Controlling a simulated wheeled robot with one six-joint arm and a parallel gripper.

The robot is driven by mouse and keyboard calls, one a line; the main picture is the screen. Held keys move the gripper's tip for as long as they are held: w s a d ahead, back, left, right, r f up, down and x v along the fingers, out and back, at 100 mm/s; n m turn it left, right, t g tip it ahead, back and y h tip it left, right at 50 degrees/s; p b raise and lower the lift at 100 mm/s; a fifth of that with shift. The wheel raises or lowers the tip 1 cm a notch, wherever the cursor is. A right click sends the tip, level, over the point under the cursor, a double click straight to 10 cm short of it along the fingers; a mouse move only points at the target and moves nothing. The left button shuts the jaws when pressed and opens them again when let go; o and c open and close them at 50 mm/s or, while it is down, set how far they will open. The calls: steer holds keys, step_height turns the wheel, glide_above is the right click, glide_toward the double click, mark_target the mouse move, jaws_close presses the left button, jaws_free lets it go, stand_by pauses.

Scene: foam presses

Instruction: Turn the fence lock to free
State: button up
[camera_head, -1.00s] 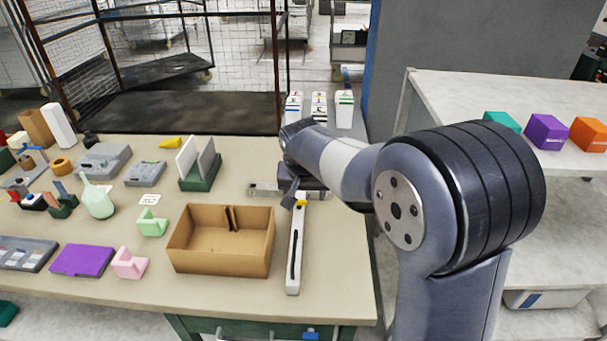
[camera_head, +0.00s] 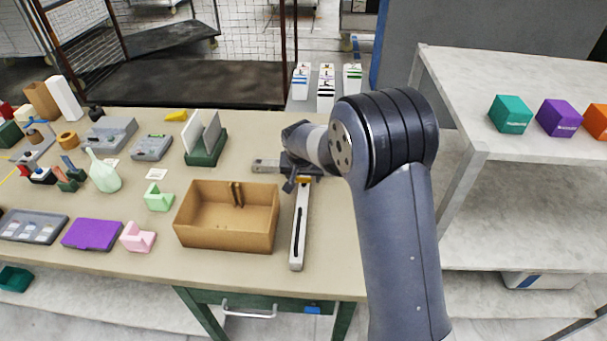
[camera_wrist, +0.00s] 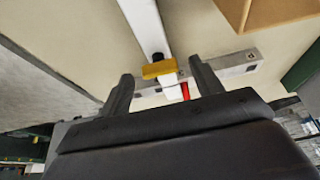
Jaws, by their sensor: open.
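The fence (camera_head: 299,232) is a long white bar with a dark slot, lying on the bench to the right of a cardboard box. It also shows in the wrist view (camera_wrist: 144,25). A yellow lock piece (camera_wrist: 160,69) sits across its far end, with a small black knob beside it; in the head view the yellow (camera_head: 303,180) is partly hidden by my gripper. A grey metal rail (camera_wrist: 236,64) crosses under that end, and a red mark (camera_wrist: 185,91) shows near it. My gripper (camera_wrist: 163,84) is open, its fingers on either side of the yellow piece, holding nothing.
The open cardboard box (camera_head: 226,240) stands close left of the fence. Several small items, such as a green holder (camera_head: 206,154) and a purple case (camera_head: 92,234), fill the bench's left side. A shelf with coloured boxes (camera_head: 510,114) stands right. Bare bench lies right of the fence.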

steer(key=shift+f, duration=0.2)
steer(key=shift+c, duration=0.5)
steer(key=c, duration=0.9)
